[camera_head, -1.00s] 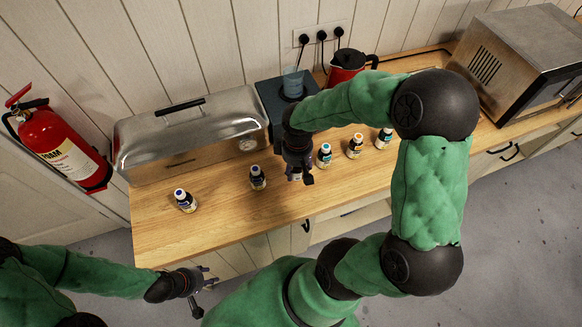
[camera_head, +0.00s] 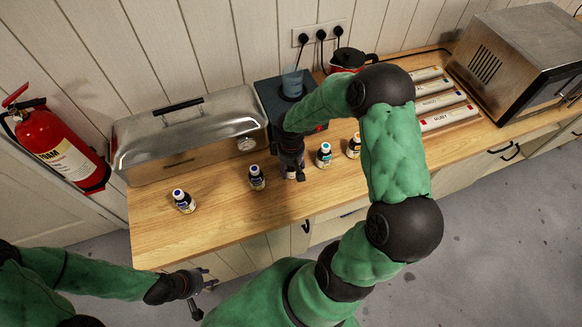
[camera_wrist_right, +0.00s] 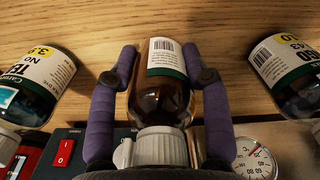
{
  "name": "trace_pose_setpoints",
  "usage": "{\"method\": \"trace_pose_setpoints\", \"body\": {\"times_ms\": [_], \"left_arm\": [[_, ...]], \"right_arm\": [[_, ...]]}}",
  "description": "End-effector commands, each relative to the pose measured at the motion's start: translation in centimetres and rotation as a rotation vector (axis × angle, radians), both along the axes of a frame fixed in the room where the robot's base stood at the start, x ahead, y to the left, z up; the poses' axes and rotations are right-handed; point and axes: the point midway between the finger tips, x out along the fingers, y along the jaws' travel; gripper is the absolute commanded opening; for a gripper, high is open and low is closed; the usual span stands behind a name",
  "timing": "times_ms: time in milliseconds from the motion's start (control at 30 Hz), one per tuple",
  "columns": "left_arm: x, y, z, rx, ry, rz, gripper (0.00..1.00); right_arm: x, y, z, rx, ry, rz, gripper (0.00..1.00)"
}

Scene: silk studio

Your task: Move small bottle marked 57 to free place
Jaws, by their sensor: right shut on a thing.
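My right gripper (camera_wrist_right: 160,95) is shut on a small brown glass bottle (camera_wrist_right: 158,98) with a pale cap and a white and green barcode label. No number shows on its visible side, so I cannot tell whether it is the one marked 57. In the head view this right gripper (camera_head: 291,168) stands over the counter in the row of bottles, largely hiding the bottle; I cannot tell whether it is lifted. Similar bottles flank it in the right wrist view, left (camera_wrist_right: 38,85) and right (camera_wrist_right: 287,75). My left gripper (camera_head: 206,292) is open and empty off the counter's front edge.
Bottles stand on the wooden counter (camera_head: 220,225) at left (camera_head: 184,201), left of centre (camera_head: 256,178), and right (camera_head: 324,155), (camera_head: 353,147). Behind are a metal box (camera_head: 190,135) and a dark device (camera_head: 265,95). Labelled bars (camera_head: 440,102) lie near the microwave (camera_head: 515,60).

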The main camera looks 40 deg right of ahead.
Motion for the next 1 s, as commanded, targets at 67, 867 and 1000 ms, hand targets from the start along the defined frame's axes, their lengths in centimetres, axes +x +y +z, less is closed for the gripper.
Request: {"method": "trace_pose_setpoints", "body": {"times_ms": [67, 867, 1000], "left_arm": [[0.0, 0.0, 0.0, 0.000, 0.000, 0.000, 0.40], [0.0, 0.0, 0.2, 0.000, 0.000, 0.000, 0.40], [0.0, 0.0, 0.5, 0.000, 0.000, 0.000, 0.40]], "right_arm": [[0.0, 0.0, 0.1, -0.001, -0.001, 0.000, 0.12], [0.1, 0.0, 0.7, -0.002, -0.002, 0.000, 0.72], [0.1, -0.1, 3.1, -0.001, -0.004, 0.000, 0.72]]}}
